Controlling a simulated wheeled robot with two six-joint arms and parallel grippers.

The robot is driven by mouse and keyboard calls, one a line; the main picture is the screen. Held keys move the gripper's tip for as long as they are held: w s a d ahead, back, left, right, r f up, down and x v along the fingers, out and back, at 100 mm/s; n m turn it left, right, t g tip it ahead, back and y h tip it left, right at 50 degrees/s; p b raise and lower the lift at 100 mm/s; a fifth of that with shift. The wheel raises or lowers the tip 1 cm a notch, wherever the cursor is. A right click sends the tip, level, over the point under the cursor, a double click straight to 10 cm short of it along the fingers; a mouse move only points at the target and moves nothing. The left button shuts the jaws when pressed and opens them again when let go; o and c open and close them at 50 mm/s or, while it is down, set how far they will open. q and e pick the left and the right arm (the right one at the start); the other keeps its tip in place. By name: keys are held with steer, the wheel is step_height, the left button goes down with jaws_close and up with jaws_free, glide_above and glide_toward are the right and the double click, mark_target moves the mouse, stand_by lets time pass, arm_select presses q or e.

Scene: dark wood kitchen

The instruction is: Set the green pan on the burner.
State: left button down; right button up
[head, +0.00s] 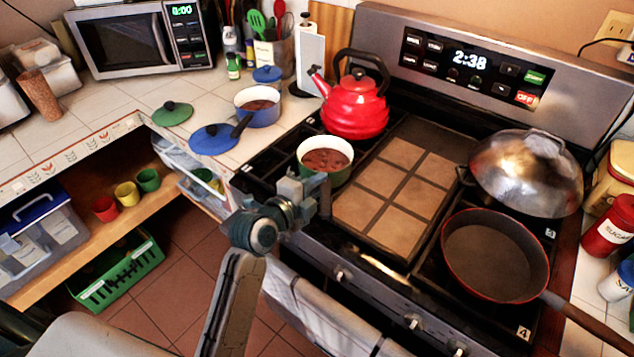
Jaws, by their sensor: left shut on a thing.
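The green pan (341,176), with a white inside and reddish-brown food in it, is at the front left of the stove, over the left burner area. It looks upright. My left gripper (318,190) is at the pan's near side and is shut on it, covering the pan's near edge and handle. I cannot tell whether the pan's bottom touches the burner, since the gripper and the pan hide it. My right gripper is not in view.
A red kettle (354,108) stands right behind the pan. A tiled griddle (385,225) lies to its right, then a red-rimmed skillet (495,258) and a domed metal lid (528,175). A blue pot (262,116) and blue lid (211,138) are on the left counter.

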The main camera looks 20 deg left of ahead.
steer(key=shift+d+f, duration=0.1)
arm_select(q)
steer(key=shift+f, duration=0.2)
steer(key=c, duration=1.8)
jaws_free()
steer(key=shift+f+b, duration=0.1)
steer(key=shift+b, duration=0.2)
steer(key=shift+c, duration=0.2)
steer(key=o, duration=0.4)
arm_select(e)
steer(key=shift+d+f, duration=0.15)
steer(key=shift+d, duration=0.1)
arm_select(q)
steer(key=shift+o, duration=0.2)
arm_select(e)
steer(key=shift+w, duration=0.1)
